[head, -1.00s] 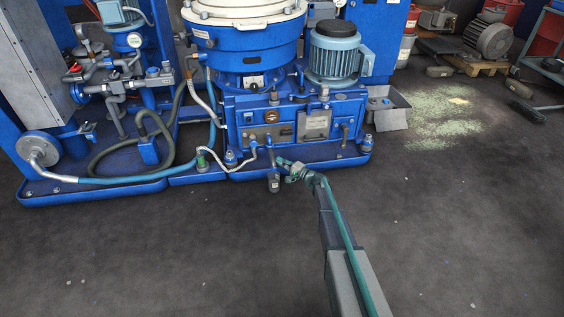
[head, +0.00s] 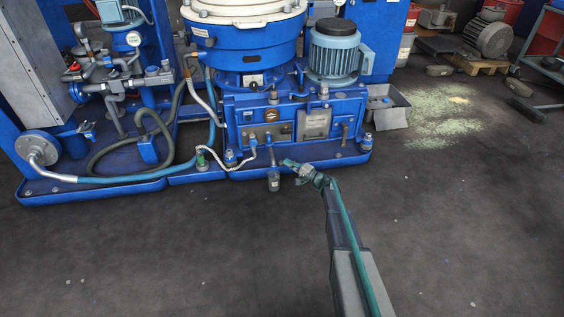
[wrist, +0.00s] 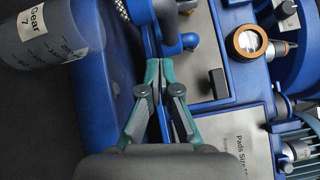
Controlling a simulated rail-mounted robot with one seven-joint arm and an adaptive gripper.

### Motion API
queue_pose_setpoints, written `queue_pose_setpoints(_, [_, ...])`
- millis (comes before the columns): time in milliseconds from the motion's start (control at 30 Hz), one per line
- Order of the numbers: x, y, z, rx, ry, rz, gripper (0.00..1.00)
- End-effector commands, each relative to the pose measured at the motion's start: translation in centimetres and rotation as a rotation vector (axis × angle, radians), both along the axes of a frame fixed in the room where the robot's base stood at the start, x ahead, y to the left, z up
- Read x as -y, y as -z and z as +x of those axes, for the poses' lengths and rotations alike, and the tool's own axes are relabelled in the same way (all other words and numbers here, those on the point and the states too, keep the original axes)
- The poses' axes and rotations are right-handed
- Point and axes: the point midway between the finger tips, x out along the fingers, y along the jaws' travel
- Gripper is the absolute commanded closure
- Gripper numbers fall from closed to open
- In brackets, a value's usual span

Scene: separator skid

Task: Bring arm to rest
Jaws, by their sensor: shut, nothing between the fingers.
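My gripper (head: 288,164) is at the end of my arm, low in front of the blue separator skid (head: 300,110) in the head view. In the wrist view my gripper (wrist: 160,68) has its two teal-and-grey fingers together at the tips, with nothing held. Behind the fingertips is blue skid structure; the exact gap to it cannot be told. My arm (head: 345,235) reaches up from the lower right of the head view.
A grey labelled cylinder (wrist: 52,35) is left of the fingers in the wrist view. A copper-ringed sight glass (wrist: 250,42) is to the right. The dark floor (head: 150,255) in front is clear.

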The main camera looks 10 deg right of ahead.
Motion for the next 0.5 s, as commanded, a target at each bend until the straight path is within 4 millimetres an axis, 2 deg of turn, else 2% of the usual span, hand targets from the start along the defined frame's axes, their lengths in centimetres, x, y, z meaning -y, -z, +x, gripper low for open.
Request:
queue_pose_setpoints(33, [0.2, -0.8, -1.7, -0.002, 0.001, 0.001, 1.0])
queue_pose_setpoints(200, [1.1, -0.5, -4.9, -0.001, 0.003, 0.002, 1.0])
queue_pose_setpoints(400, [1.8, -0.1, -7.3, -0.001, 0.005, 0.002, 1.0])
queue_pose_setpoints(500, [1.9, 0.0, -7.9, 0.0, 0.004, 0.002, 1.0])
